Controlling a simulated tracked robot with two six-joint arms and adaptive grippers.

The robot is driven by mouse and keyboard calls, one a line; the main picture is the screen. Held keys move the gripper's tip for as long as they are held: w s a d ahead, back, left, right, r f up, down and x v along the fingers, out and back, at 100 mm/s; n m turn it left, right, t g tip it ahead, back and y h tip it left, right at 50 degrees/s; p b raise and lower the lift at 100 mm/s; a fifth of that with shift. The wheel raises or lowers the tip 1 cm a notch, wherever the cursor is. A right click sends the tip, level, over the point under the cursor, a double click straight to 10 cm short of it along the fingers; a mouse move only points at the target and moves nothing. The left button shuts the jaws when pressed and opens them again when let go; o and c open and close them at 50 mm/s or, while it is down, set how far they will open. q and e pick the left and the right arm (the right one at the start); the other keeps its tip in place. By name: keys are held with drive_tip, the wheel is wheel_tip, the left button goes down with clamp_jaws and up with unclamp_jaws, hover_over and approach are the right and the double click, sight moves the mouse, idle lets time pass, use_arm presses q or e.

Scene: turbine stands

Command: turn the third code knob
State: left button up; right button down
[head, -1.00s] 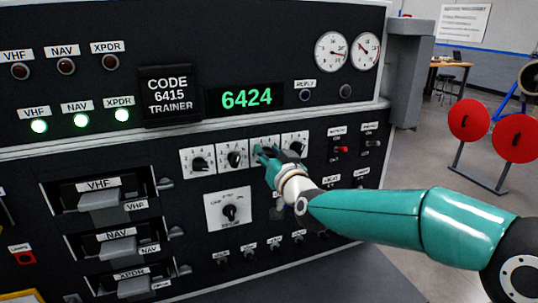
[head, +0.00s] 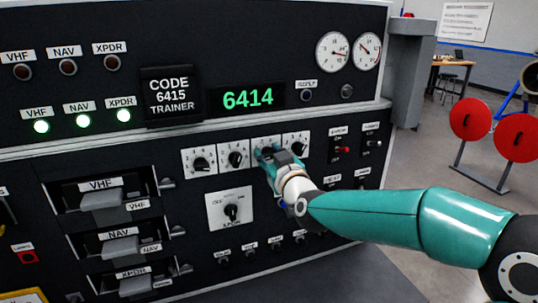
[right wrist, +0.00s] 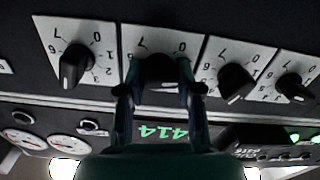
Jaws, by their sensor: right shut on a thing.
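The third code knob is largely hidden by my right gripper (head: 268,154) in the head view, where its white dial plate (head: 265,144) shows above the fingers. In the right wrist view the black third code knob (right wrist: 160,72) sits between the two fingers of my right gripper (right wrist: 157,82), which is shut on it. The green display (head: 248,98) reads 6414. The placard (head: 171,95) to its left reads CODE 6415 TRAINER. My left gripper is not in view.
The first knob (head: 200,163), second knob (head: 236,159) and fourth knob (head: 297,150) stand close beside it in the same row. Red and black switches (head: 343,150) are to the right.

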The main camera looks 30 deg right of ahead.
drive_tip(key=shift+a+f, duration=0.1)
drive_tip(key=c, duration=0.8)
unclamp_jaws()
drive_tip(key=shift+o, duration=0.2)
drive_tip(key=v, duration=1.2)
